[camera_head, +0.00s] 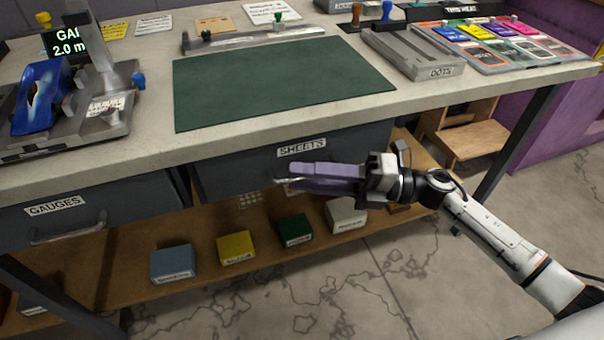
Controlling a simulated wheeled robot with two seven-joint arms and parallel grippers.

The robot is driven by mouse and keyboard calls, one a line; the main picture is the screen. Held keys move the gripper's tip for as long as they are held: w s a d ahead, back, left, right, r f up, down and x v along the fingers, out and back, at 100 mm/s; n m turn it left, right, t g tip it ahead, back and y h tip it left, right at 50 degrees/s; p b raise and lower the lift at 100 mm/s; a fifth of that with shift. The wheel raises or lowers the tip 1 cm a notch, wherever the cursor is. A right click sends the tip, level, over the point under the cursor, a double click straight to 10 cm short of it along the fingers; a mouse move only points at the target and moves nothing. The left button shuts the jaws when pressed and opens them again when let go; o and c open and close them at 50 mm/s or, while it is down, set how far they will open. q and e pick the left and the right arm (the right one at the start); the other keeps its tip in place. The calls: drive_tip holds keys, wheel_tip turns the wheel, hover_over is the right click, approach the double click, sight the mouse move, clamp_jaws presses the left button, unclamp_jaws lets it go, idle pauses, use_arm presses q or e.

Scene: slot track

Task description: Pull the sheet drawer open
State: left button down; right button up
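The sheet drawer (225,172) is a dark grey drawer under the front edge of the workbench, with a white "SHEETS" label (302,147). It looks closed or nearly so. Its silver handle (281,181) shows only as a short piece at the left of the fingertips; the rest is hidden behind them. My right gripper (292,178), with purple fingers, reaches in from the right and lies at the handle, across the lower drawer front. I cannot tell whether the fingers are shut on the handle or only beside it. My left gripper is not in view.
A second drawer labelled "GAUGES" (55,207) is at the left. Small boxes, such as a yellow one (236,247), stand on the wooden shelf (130,282) below. A green mat (280,82) lies on the workbench (150,148). A wooden step stool (470,140) stands behind my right arm.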

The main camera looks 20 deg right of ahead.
drive_tip(key=shift+w+a, duration=0.2)
drive_tip(key=shift+a, duration=0.3)
drive_tip(key=shift+c, duration=0.3)
clamp_jaws()
drive_tip(key=shift+s, duration=0.1)
